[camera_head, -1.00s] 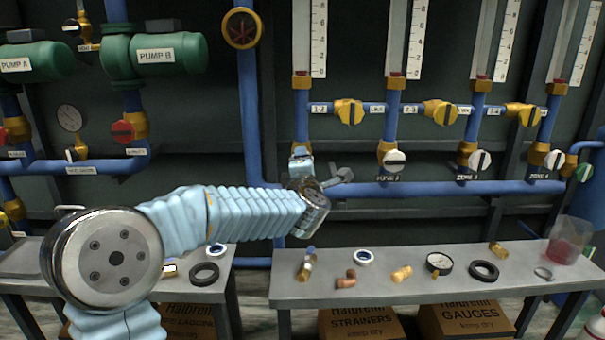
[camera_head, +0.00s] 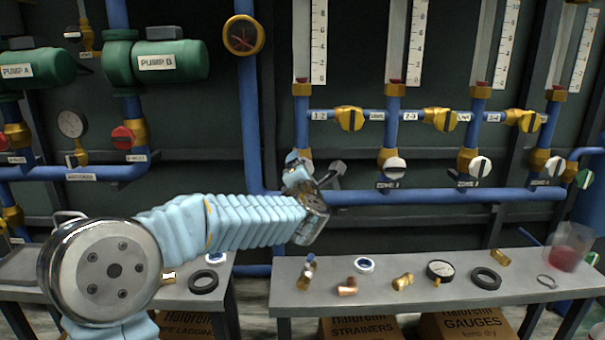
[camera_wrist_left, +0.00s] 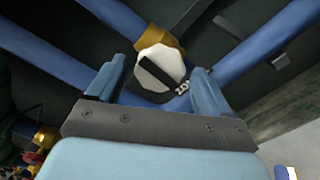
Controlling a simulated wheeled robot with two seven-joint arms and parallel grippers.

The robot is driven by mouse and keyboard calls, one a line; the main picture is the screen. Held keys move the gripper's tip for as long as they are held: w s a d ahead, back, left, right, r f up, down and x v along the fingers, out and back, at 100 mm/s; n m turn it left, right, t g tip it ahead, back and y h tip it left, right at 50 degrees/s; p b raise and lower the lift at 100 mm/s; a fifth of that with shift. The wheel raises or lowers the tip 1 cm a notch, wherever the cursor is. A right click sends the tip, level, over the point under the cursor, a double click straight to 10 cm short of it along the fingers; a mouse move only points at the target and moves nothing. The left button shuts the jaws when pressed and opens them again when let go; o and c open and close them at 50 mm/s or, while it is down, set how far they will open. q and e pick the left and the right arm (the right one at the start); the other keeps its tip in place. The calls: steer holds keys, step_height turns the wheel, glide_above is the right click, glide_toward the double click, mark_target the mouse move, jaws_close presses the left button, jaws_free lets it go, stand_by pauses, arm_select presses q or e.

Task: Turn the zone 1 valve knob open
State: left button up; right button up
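The zone 1 valve knob shows in the left wrist view as a white round knob (camera_wrist_left: 160,68) with a black bar across it, on a brass valve body (camera_wrist_left: 163,38) on blue pipe. In the head view my left gripper and wrist cover the knob, and only a bit of brass shows there. My left gripper (camera_head: 315,168) is open, also in the left wrist view (camera_wrist_left: 158,88), with its two light blue fingers apart on either side of the knob. I cannot tell whether either finger touches it. My right gripper is not in view.
More white valve knobs (camera_head: 395,169) line the lower blue pipe to the right, with yellow valves (camera_head: 349,118) above. Below, a grey bench (camera_head: 400,293) holds fittings, rings, a gauge (camera_head: 440,270) and a clear cup with red liquid (camera_head: 569,246).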

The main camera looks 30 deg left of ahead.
arm_select(q)
steer(key=shift+s, duration=0.1)
steer(key=v, duration=0.7)
stand_by(0.5)
